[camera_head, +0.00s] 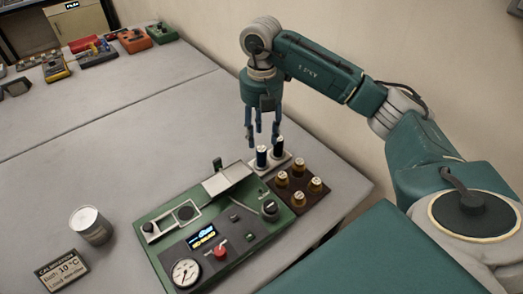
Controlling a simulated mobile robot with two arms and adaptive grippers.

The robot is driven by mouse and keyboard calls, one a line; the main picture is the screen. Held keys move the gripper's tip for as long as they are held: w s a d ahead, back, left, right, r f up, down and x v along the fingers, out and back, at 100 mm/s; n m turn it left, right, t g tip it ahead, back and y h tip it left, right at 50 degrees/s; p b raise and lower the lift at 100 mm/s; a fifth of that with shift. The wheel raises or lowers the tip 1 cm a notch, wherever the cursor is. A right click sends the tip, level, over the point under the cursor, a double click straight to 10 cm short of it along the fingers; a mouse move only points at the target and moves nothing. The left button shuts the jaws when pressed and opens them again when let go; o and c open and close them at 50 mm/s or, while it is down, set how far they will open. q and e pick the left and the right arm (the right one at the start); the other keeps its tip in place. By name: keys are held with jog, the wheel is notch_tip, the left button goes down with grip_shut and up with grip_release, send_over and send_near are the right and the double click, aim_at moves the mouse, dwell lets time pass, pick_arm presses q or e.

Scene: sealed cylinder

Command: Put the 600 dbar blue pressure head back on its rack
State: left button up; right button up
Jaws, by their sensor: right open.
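A small white rack (286,157) stands behind the green instrument. A dark blue pressure head (261,157) with a pale top stands upright at the rack's left side. A black head (278,149) stands beside it on the right. My right gripper (262,141) points down with its fingers open, just above and around the top of the blue head. I cannot tell whether a finger touches it. No dbar marking is legible. My left gripper is out of view.
A green instrument (160,222) with a gauge, display and knobs stands in front. A brown block (312,201) with several brass fittings is at its right. Several tools lie far back left; the middle table is clear.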

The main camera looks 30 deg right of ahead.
aim_at(262, 148)
jog(key=shift+r+b, duration=0.3)
jog(key=shift+r, duration=1.45)
